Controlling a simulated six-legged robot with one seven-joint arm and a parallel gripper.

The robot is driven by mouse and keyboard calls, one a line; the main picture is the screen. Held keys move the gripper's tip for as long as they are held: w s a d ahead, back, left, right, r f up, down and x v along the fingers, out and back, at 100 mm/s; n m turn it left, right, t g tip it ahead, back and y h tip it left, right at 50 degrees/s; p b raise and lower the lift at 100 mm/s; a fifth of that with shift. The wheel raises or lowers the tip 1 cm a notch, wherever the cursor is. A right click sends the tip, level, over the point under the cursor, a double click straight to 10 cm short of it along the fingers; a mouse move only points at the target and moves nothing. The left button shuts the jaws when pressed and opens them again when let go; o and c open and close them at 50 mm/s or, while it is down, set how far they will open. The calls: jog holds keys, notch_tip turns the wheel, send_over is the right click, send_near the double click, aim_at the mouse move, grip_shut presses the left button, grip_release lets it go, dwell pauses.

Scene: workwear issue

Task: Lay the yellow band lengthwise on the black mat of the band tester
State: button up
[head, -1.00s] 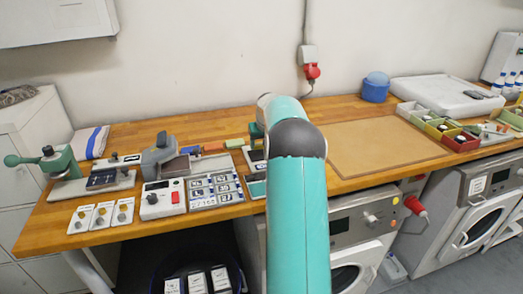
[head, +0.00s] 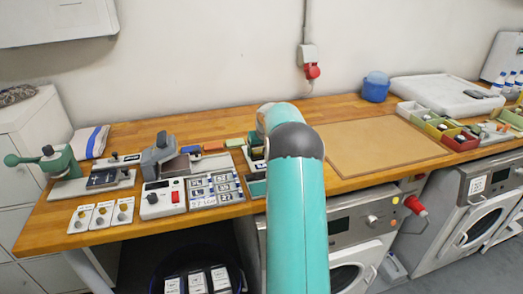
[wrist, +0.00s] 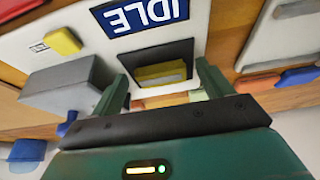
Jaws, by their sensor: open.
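In the wrist view my gripper (wrist: 163,86) is open, with its two green fingers apart on either side of a dark recessed patch on a white device. A yellow band (wrist: 162,72) lies flat on this patch, between the fingers and apart from both as far as I can see. The dark patch, which looks like the black mat (wrist: 184,48), shows around the band. The white band tester (wrist: 90,50) carries a blue IDLE display (wrist: 140,14), upside down in this view. In the head view my arm hides most of the tester and the gripper.
In the wrist view a grey block (wrist: 70,82) and a small yellow block (wrist: 62,40) stand left of the fingers. In the head view coloured pieces lie left of my arm, among them an orange one (head: 213,146). A brown board (head: 380,145) leaves free room at right.

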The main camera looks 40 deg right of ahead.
jog(key=shift+r, duration=0.1)
jog(key=v, duration=1.2)
jog(key=s+a+r+n, duration=0.1)
jog(key=a+r, duration=0.3)
jog(key=a, duration=0.7)
jog(key=s+a+r+n, duration=0.1)
jog(key=a+r, duration=0.4)
jog(key=a, duration=0.6)
jog(key=s+a+r+n+t+y, duration=0.1)
jog(key=s+a, duration=0.5)
jog(key=a, duration=0.3)
jog(key=s+a+n, duration=0.1)
jog(key=s+a, duration=0.5)
jog(key=a, duration=0.2)
jog(key=s+a+f+n+y, duration=0.1)
jog(key=s+a+f, duration=0.4)
jog(key=s+a, duration=0.3)
jog(key=s, duration=0.4)
jog(key=shift+a+n+t, duration=0.2)
jog(key=shift+n+t, duration=0.1)
jog(key=shift+n, duration=0.1)
jog(key=shift+f, duration=0.15)
